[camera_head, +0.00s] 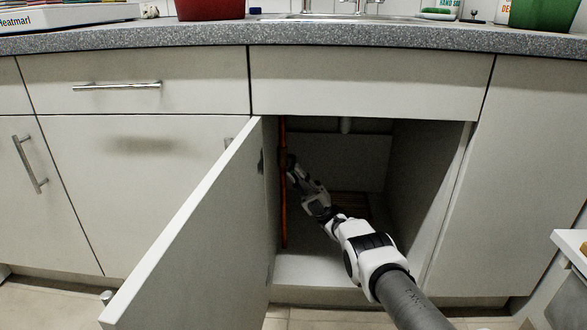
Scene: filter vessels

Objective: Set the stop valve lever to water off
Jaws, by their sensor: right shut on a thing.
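The cabinet under the sink stands open. A copper-coloured pipe (284,215) runs upright along its left inner side. My right arm reaches into the cabinet, and my right gripper (290,162) is at the pipe, at about its upper middle. It is shut on the stop valve lever there. The lever itself is small and hidden behind the gripper, so its angle cannot be told. My left gripper is not in view.
The open cabinet door (195,225) swings out at the left of the opening. The right cabinet wall (425,170) and the drawer front (370,85) above bound the space. The countertop (300,32) carries a red pot (210,8) and green container (545,14).

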